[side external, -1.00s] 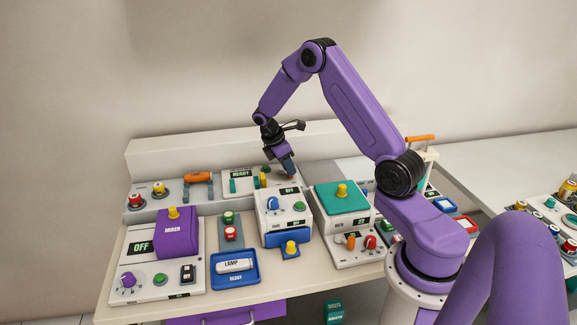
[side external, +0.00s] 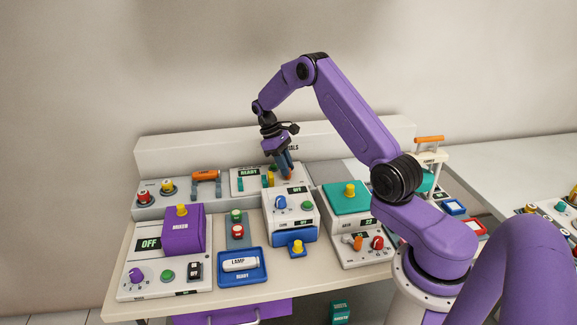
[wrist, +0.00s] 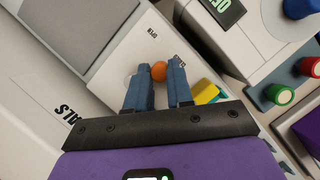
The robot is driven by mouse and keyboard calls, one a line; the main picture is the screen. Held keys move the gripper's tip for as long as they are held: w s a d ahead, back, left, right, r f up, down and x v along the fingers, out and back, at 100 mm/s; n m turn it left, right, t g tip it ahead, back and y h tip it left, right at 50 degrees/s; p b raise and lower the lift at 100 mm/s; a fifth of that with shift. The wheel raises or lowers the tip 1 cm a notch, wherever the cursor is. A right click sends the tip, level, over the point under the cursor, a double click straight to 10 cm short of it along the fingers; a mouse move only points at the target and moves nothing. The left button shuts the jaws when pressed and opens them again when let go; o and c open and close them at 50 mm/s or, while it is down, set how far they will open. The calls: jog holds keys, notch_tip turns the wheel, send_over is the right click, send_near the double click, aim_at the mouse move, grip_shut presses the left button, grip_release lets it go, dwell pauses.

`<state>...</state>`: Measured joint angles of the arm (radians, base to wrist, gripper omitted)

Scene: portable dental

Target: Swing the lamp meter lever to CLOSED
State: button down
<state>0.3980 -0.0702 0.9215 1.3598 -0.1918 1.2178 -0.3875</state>
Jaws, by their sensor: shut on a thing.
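The lamp meter (side external: 239,184) is a white panel with a READY display in the back row of the bench. Its lever ends in an orange ball knob (side external: 287,175), which also shows in the wrist view (wrist: 159,71). My gripper (side external: 285,168) points down over the panel's right part. In the wrist view its two blue-grey fingers (wrist: 158,82) stand on either side of the orange knob and hold it. An OPEN label shows just above the knob there. Another label right of the knob is partly hidden by a finger. The lever's shaft is hidden.
Yellow and teal pegs (side external: 268,179) stand close left of my gripper. A white box with a blue knob (side external: 280,203) stands in front. A teal-topped box (side external: 347,198) is at right. The air above the bench is clear.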

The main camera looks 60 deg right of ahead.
jog(key=shift+w+m+y, duration=0.3)
jog(key=shift+w+m, duration=0.05)
jog(key=shift+m, duration=0.55)
jog(key=c, duration=1.3)
grip_release()
jog(key=v, duration=1.2)
